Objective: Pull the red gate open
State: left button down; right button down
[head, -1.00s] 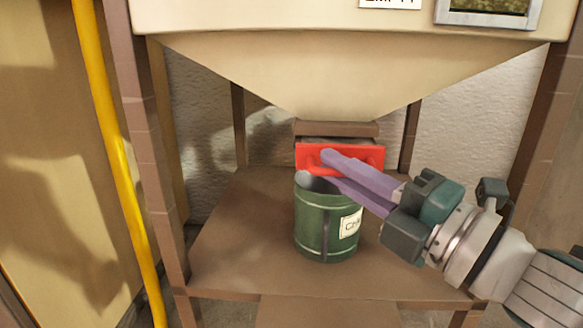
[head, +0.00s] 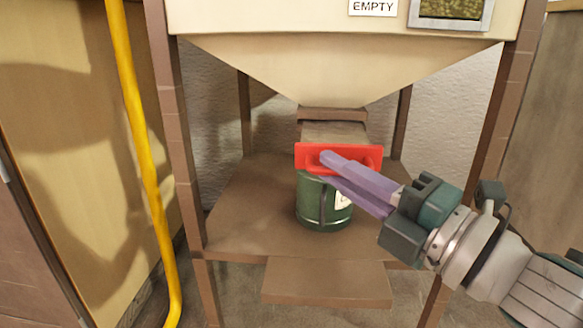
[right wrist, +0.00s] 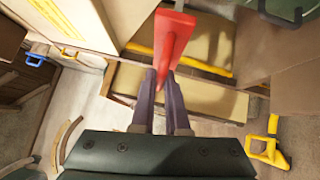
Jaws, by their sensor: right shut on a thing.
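The red gate (head: 310,158) is a flat red plate with a handle, at the front end of a brown slide (head: 335,133) that sticks out below the hopper's funnel (head: 345,80). My right gripper (head: 325,170) is shut on the gate's handle, reaching in from the right. In the right wrist view the red gate (right wrist: 172,45) stands upright at the tips of the two purple fingers (right wrist: 163,82). The fingers cover part of the handle. My left gripper is not in view.
A green canister (head: 322,208) stands on the brown shelf (head: 245,220) beneath the gate. A brown step (head: 328,283) juts forward below. Brown posts (head: 180,150) flank the hopper, and a yellow pipe (head: 140,130) runs down at the left. A sign reads EMPTY (head: 373,7).

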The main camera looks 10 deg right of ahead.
jog(key=shift+w+d+r, duration=0.1)
jog(key=shift+w, duration=0.1)
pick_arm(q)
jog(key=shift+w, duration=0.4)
pick_arm(e)
jog(key=c, duration=0.9)
grip_release()
pick_arm(q)
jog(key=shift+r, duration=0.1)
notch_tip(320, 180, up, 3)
jog(key=p, duration=0.2)
jog(key=shift+p, duration=0.4)
pick_arm(e)
jog(key=v, duration=0.9)
jog(key=shift+s+d, duration=0.25)
jog(key=shift+s, duration=0.1)
